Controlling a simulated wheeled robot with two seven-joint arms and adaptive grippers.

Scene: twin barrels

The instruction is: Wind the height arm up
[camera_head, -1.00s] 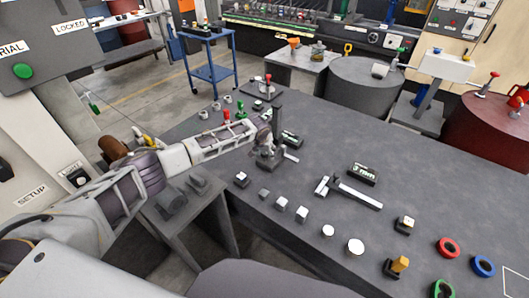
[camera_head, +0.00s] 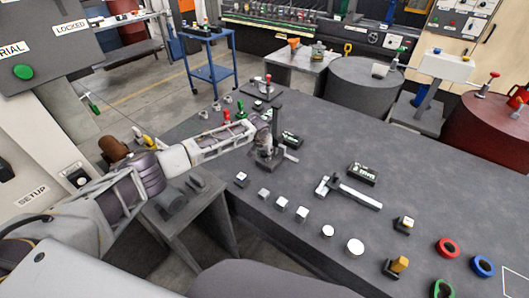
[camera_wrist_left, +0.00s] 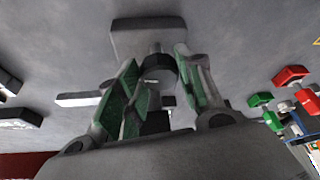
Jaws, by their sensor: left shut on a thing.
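The height gauge stands on the dark grey bench, with a dark upright column (camera_head: 278,121) and a flat base. A pale bar, seemingly its height arm (camera_head: 291,157), sticks out low to the right of the column. My left gripper (camera_head: 264,146) is at the near-left side of the column, shut on a small part of the gauge. In the left wrist view, a dark round knob (camera_wrist_left: 160,68) sits between the green-padded fingers, in front of a grey block (camera_wrist_left: 148,38). The fingers hide much of the gauge. My right gripper is not in view.
A steel square (camera_head: 350,192) and a small labelled block (camera_head: 363,173) lie right of the gauge. Several pale blocks line the near bench edge. Red and green knobs (camera_head: 240,115) stand close behind my left wrist. The right middle of the bench is clear.

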